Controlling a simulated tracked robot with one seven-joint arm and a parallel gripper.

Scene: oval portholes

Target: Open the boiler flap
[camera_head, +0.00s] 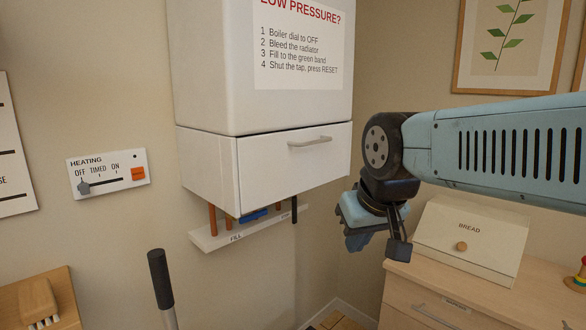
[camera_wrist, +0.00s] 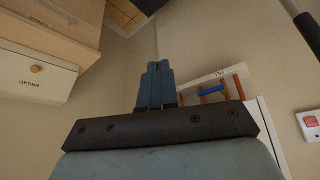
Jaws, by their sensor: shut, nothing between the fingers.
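The boiler flap (camera_head: 290,165) is the white lower front panel of the wall boiler (camera_head: 265,110). It is closed flush under the upper body and has a grey bar handle (camera_head: 310,141) near its top right. My gripper (camera_head: 372,246) is to the right of the flap and lower than its handle, pointing down, apart from it. In the wrist view the blue fingers of my gripper (camera_wrist: 155,86) are together with nothing between them. Part of the boiler's underside pipes (camera_wrist: 215,92) shows to the right there; the handle is not in the wrist view.
Copper pipes and a blue lever (camera_head: 253,216) are below the boiler above a white FILL strip (camera_head: 235,236). A heating control (camera_head: 107,173) is on the left wall. A bread box (camera_head: 470,240) stands on a wooden cabinet at right. A black-handled rod (camera_head: 160,280) rises in front.

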